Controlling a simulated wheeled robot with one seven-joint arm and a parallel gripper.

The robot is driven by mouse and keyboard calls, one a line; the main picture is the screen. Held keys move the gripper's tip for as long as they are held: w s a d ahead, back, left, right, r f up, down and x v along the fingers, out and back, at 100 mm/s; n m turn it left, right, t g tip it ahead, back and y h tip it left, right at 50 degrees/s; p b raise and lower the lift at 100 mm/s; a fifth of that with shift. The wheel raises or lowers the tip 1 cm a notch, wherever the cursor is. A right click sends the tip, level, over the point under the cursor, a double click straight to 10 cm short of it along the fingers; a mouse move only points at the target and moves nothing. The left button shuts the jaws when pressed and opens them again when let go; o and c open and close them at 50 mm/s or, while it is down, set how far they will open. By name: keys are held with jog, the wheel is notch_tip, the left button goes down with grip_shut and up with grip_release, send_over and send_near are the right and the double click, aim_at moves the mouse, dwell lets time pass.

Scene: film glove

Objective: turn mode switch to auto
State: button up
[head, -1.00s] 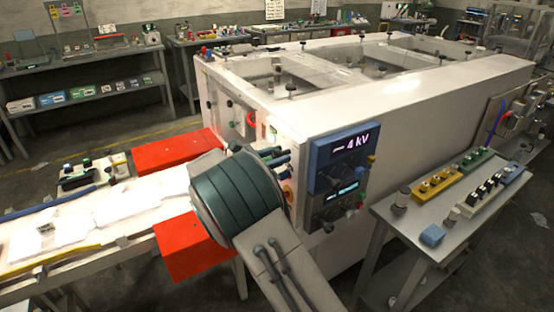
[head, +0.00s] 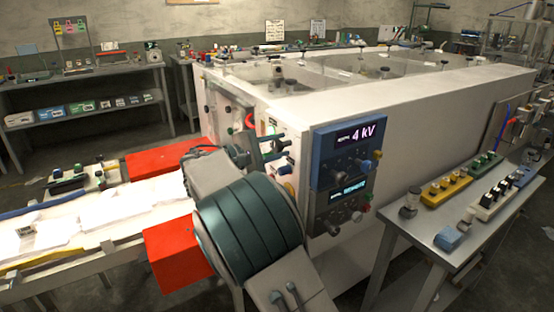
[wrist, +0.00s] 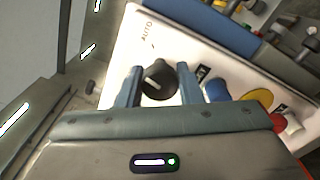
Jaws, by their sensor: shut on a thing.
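The mode switch (wrist: 158,82) is a black round knob with a white pointer line, on a white panel in the wrist view. The printed word AUTO (wrist: 147,30) is on the panel above it. The pointer line slants toward the upper left. My gripper (wrist: 160,86) has one blue-grey finger on each side of the knob and is shut on it. In the head view my gripper (head: 268,150) is at the machine's front panel, left of the blue display box (head: 348,155). The knob is hidden there by my arm.
Blue, yellow and red buttons (wrist: 255,100) sit right of the knob in the wrist view. Red guards (head: 180,248) and a conveyor with white sheets (head: 75,232) lie left of my arm. A side table (head: 425,236) with switch boxes stands at right.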

jog(key=m+b, duration=0.4)
jog(key=shift+f, duration=0.2)
jog(key=shift+r+m+b, duration=0.15)
jog(key=shift+m+b, duration=0.75)
jog(key=shift+b, duration=0.2)
jog(key=o, duration=1)
jog(key=shift+c, duration=0.2)
jog(key=shift+a, duration=0.1)
jog(key=v, duration=1.3)
jog(key=shift+s+a, duration=0.25)
